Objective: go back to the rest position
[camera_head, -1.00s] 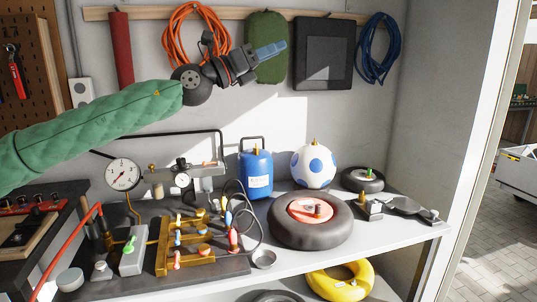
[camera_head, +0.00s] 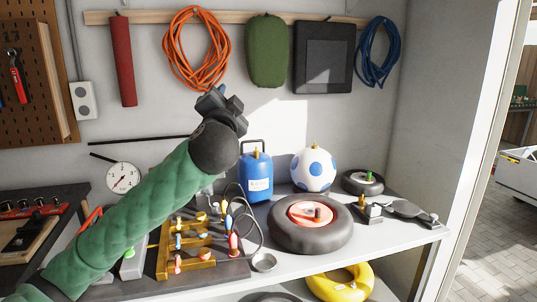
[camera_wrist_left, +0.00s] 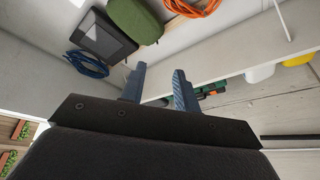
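My left arm, in a green quilted sleeve, comes in from the lower left in the head view. Its dark gripper (camera_head: 226,97) is raised in front of the back wall, above the bench and left of the blue canister (camera_head: 256,176). In the left wrist view, the two blue fingers of this gripper (camera_wrist_left: 159,82) stand apart with nothing between them, so it is open and empty. My right gripper is in neither view.
The bench holds a dial gauge (camera_head: 122,177), a brass valve manifold (camera_head: 190,245), a spotted ball (camera_head: 314,169) and a black tyre (camera_head: 310,224). An orange hose (camera_head: 196,50) and a green bag (camera_head: 267,50) hang on the wall. A yellow ring (camera_head: 341,284) lies below the bench.

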